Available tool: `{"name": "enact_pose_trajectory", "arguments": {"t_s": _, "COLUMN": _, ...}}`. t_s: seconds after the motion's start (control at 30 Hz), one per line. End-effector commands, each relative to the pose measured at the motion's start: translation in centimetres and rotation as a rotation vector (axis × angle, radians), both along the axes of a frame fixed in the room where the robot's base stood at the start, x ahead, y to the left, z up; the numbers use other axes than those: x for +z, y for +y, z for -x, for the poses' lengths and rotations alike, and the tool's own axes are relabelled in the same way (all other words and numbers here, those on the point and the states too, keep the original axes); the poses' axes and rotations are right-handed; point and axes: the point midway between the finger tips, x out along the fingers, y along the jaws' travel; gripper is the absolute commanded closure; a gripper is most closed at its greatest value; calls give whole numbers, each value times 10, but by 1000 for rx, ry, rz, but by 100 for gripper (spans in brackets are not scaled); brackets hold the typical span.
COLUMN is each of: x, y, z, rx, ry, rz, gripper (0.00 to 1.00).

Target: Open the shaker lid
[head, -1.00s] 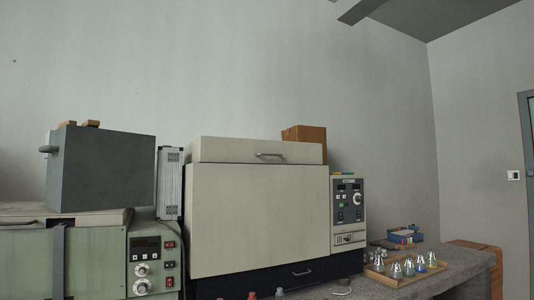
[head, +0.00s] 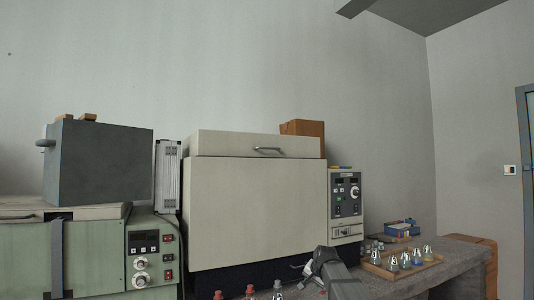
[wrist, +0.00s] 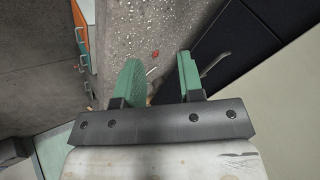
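The shaker is the large beige cabinet (head: 255,210) in the middle of the head view. Its lid (head: 225,143) is the top section, with a grey bar handle (head: 267,150) on its front; the lid looks shut. My gripper (wrist: 158,76) shows two green fingers in the wrist view, apart with nothing between them. In the head view my arm shows low at the bottom, in front of the shaker's lower right and well below the lid handle. The wrist view also shows the shaker's dark base (wrist: 245,55) with a small handle (wrist: 214,64), right of the fingers.
A control panel (head: 346,195) is on the shaker's right. A green machine (head: 90,255) with a grey box (head: 98,163) on top stands left. A cardboard box (head: 304,134) is behind the lid. A flask tray (head: 400,272) and bottles (head: 250,291) are on the bench. Space above the lid is clear.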

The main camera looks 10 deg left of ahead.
Motion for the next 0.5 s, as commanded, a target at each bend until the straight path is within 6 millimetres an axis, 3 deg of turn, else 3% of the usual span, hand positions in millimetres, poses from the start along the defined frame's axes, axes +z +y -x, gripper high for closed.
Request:
{"name": "enact_pose_trajectory", "arguments": {"t_s": 0.03, "x": 27, "y": 9, "z": -15, "rx": -16, "ry": -29, "rz": -30, "gripper": 65}}
{"name": "enact_pose_trajectory", "arguments": {"t_s": 0.2, "x": 109, "y": 33, "z": -43, "rx": -79, "ry": -108, "rz": -145, "gripper": 65}}
{"name": "enact_pose_trajectory", "arguments": {"t_s": 0.5, "x": 267, "y": 77, "z": -70, "rx": -160, "ry": -230, "rz": -372, "gripper": 65}}
